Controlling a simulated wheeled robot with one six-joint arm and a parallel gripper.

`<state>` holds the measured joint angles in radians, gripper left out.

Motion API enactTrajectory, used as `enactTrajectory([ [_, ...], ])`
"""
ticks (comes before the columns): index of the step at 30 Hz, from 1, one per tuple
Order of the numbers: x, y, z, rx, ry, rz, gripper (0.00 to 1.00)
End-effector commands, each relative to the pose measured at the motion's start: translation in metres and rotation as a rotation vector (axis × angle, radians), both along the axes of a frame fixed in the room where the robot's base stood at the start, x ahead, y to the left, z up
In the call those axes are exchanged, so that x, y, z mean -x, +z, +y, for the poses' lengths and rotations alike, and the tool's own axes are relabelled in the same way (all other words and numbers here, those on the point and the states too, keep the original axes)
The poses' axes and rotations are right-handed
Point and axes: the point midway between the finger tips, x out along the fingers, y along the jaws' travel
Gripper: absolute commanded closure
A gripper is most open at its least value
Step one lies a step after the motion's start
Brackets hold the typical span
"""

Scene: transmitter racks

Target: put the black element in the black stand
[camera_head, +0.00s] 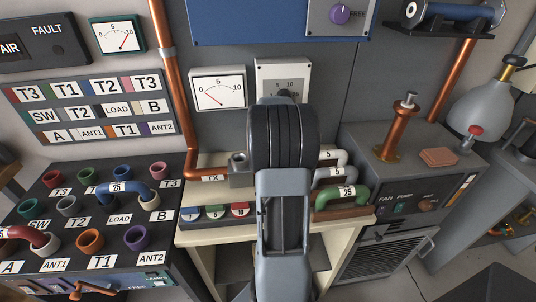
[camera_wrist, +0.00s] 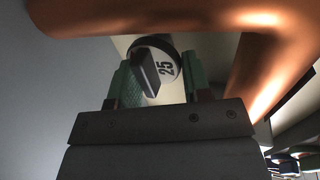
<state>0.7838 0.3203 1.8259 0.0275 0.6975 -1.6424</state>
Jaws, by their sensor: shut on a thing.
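In the wrist view my gripper (camera_wrist: 157,72), with green-padded fingers, is shut on the black element (camera_wrist: 167,66). The element has a pale round face marked 25 and a flat black part across it. In the head view my arm covers the gripper and the element. I cannot make out a black stand for certain.
A copper pipe (camera_wrist: 270,45) passes close above and right of the gripper. Numbered U-shaped links (camera_head: 340,192) lie right of my arm. A black socket panel (camera_head: 92,222) stands left, a grey cabinet (camera_head: 400,190) right. Meters (camera_head: 218,90) hang on the wall behind.

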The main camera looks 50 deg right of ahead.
Motion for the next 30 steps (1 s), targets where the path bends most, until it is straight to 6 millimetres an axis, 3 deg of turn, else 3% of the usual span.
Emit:
enactTrajectory([
  [4,0.0,-0.001,0.0,-0.001,0.0,0.001,0.85],
  [11,0.0,0.001,0.0,-0.001,0.0,0.001,0.85],
  [18,-0.002,0.021,0.003,0.0,0.006,0.0,0.85],
  [22,-0.002,0.008,0.005,0.033,0.009,-0.04,0.85],
  [30,-0.004,0.006,0.011,0.125,0.017,-0.151,0.85],
])
